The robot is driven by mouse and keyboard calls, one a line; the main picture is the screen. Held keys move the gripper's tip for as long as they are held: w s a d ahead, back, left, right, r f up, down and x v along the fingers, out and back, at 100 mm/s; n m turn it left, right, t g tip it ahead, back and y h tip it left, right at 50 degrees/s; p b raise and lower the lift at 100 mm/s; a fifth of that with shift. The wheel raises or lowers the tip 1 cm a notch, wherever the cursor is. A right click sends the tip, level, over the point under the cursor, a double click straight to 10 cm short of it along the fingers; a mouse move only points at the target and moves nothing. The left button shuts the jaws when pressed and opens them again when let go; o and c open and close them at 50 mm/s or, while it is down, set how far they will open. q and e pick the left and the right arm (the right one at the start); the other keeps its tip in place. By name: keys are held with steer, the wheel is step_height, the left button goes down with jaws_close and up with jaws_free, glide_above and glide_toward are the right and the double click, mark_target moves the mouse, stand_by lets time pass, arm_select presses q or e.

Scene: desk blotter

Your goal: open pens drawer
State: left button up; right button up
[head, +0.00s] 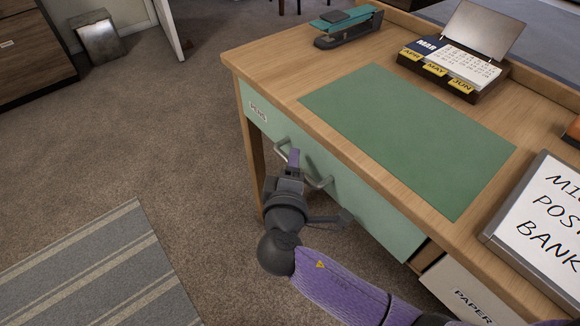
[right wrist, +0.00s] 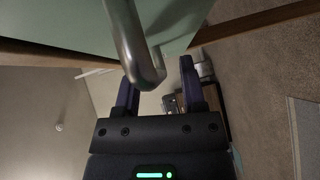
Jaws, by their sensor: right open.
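The pens drawer (head: 364,204) has a pale green front with a "PENS" label (head: 258,111) at its left end. It looks shut under the desk top. Its grey metal handle (head: 322,183) stands out from the front. My right gripper (head: 292,162) is open at the handle, and its own body and fingers hide part of the bar. In the right wrist view the handle (right wrist: 133,45) comes down between the two spread fingers of the gripper (right wrist: 157,85). I cannot tell whether either finger touches it. My left gripper is out of view.
A green blotter (head: 410,135), a stapler (head: 347,27) and a calendar (head: 460,62) are on the desk. A whiteboard sign (head: 545,215) is at the right. A white "PAPER" drawer (head: 462,290) is beside the pens drawer. The carpet in front is free, with a striped rug (head: 95,270).

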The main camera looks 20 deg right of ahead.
steer(key=shift+w+d, duration=0.1)
steer(key=shift+w, duration=0.15)
jaws_close()
stand_by(0.8)
stand_by(0.4)
